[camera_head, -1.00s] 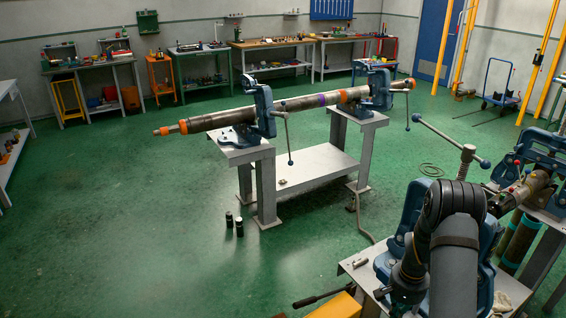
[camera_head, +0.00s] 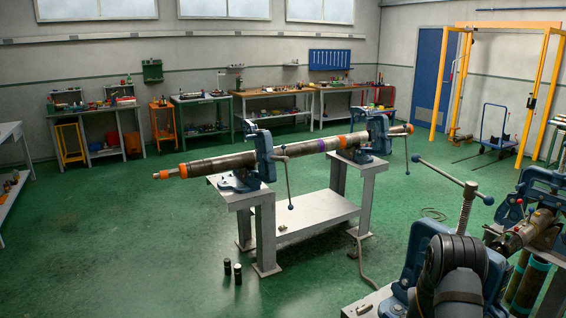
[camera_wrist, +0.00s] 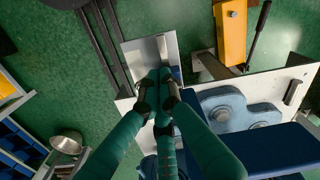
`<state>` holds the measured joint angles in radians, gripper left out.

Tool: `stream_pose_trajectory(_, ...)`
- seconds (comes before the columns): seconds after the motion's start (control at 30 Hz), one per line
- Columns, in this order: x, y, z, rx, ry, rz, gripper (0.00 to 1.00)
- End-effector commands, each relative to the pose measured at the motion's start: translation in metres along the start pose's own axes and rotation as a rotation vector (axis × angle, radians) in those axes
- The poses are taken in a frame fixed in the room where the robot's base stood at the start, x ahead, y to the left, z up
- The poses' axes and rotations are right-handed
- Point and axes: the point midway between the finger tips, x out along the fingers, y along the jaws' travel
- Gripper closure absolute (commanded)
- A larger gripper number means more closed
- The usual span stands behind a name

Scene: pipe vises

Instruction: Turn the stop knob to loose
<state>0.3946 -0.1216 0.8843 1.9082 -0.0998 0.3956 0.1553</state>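I cannot make out a stop knob in either view. In the head view the near right vise (camera_head: 417,262) is blue, with a vertical screw and a long bar handle (camera_head: 440,175). My dark arm covers part of it, and my gripper is hidden there. In the wrist view my gripper (camera_wrist: 159,78) appears as teal fingers with dark tips that come close together over a pale metal plate. I cannot tell whether the tips touch. Nothing held between them is visible.
A long pipe (camera_head: 222,163) lies in two blue vises on a grey bench (camera_head: 232,195) at the middle. In the wrist view, blue metal parts (camera_wrist: 225,108), a yellow block (camera_wrist: 232,30) and a lever surround my gripper.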

Motion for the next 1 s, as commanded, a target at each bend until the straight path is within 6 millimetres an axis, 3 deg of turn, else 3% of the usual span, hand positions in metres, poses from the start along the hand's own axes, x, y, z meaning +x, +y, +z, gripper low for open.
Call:
stream_pose_trajectory(0.03,0.007,0.001,0.006,0.0,-0.018,0.004,1.0)
stream_pose_trajectory(1.0,0.007,0.001,-0.006,-0.004,-0.013,0.003,1.0)
